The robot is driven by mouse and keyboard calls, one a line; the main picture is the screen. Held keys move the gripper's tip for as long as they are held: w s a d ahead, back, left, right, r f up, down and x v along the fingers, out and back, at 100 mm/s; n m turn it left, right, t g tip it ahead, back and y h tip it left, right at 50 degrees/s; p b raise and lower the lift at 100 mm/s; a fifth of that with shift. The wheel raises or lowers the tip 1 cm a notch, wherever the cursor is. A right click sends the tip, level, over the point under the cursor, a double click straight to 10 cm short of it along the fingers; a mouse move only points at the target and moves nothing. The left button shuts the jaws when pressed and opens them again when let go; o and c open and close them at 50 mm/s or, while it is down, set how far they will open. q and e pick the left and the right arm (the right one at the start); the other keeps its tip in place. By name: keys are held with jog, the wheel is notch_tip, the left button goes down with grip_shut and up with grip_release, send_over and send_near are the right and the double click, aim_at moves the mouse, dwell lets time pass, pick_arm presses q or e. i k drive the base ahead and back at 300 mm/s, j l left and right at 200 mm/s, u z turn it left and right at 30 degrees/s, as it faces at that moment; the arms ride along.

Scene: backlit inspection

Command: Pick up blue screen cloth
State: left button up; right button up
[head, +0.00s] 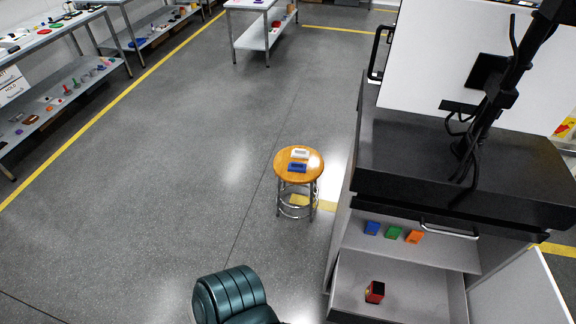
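A small blue item (372,228) lies on the upper shelf of the grey cabinet, left of a green item (393,232) and an orange item (414,237). It looks like a folded cloth, but it is too small to be sure. Another blue item (296,168) lies on the round wooden stool (284,160), in front of a white item (300,153). I cannot tell for certain which blue item is the screen cloth. Neither of my grippers is in view.
A red and black holder (374,292) sits on the lower shelf. Open floor (170,190) lies left of the stool.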

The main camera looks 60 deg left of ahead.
aim_at(293, 167)
jog(key=u, duration=1.9)
jog(key=z, duration=0.45)
jog(key=i+j+z, duration=0.15)
jog(key=j+z, duration=0.3)
jog(key=i+j+z, duration=0.15)
jog(key=z, duration=0.35)
jog(key=j+z, duration=0.95)
jog(key=k+l, duration=0.05)
